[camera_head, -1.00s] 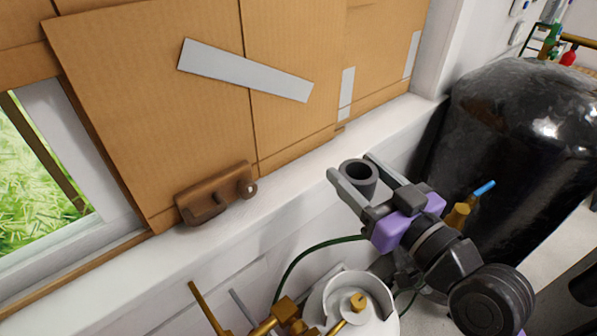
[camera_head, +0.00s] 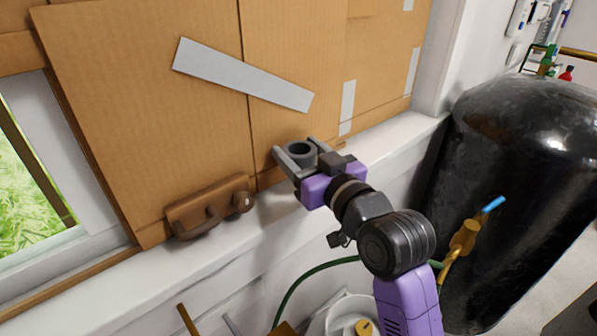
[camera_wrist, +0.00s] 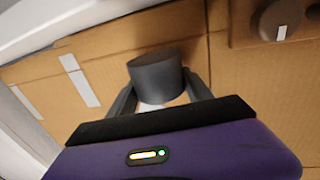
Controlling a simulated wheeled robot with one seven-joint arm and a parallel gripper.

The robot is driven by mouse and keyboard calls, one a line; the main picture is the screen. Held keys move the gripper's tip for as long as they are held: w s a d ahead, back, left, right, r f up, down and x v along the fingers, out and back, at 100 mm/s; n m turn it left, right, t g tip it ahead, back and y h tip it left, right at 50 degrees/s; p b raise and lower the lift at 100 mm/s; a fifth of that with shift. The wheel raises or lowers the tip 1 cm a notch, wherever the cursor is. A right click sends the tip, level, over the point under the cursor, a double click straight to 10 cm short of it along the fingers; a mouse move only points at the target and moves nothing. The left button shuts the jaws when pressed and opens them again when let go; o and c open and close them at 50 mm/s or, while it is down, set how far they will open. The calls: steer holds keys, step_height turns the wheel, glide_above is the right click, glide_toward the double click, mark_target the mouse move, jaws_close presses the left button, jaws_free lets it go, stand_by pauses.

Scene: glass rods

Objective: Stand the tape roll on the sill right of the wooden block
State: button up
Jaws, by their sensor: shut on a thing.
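The dark grey tape roll (camera_head: 300,152) is held between the fingers of my gripper (camera_head: 295,152), with its round hole facing up. In the wrist view the tape roll (camera_wrist: 158,76) sits between both fingers, close in front of the cardboard. The brown wooden block (camera_head: 208,206) lies on the white sill (camera_head: 190,262) against the cardboard, left of my gripper. My gripper is over the sill, to the right of the block. Whether the roll's underside touches the sill is hidden.
Cardboard sheets (camera_head: 150,120) with grey tape strips cover the window behind the sill. A large black tank (camera_head: 530,170) stands at the right. A green hose (camera_head: 300,283) and brass fittings are below the sill. The sill right of my gripper is clear.

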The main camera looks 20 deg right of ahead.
step_height(320, 180, down, 5)
steer(key=shift+s+r, duration=0.1)
steer(key=shift+r, duration=0.1)
steer(key=shift+w+f+p, duration=0.2)
steer(key=shift+f+p, duration=0.15)
steer(key=shift+f, duration=0.05)
steer(key=shift+f, duration=0.2)
steer(key=o, duration=1.6)
steer(key=shift+o, duration=0.2)
steer(key=shift+r, duration=0.2)
steer(key=shift+s+f, duration=0.1)
steer(key=shift+s, duration=0.2)
steer(key=s+d+b, duration=0.1)
steer(key=s+b, duration=0.1)
steer(key=s, duration=0.9)
steer(key=shift+s+d+b, duration=0.15)
steer(key=shift+b, duration=0.2)
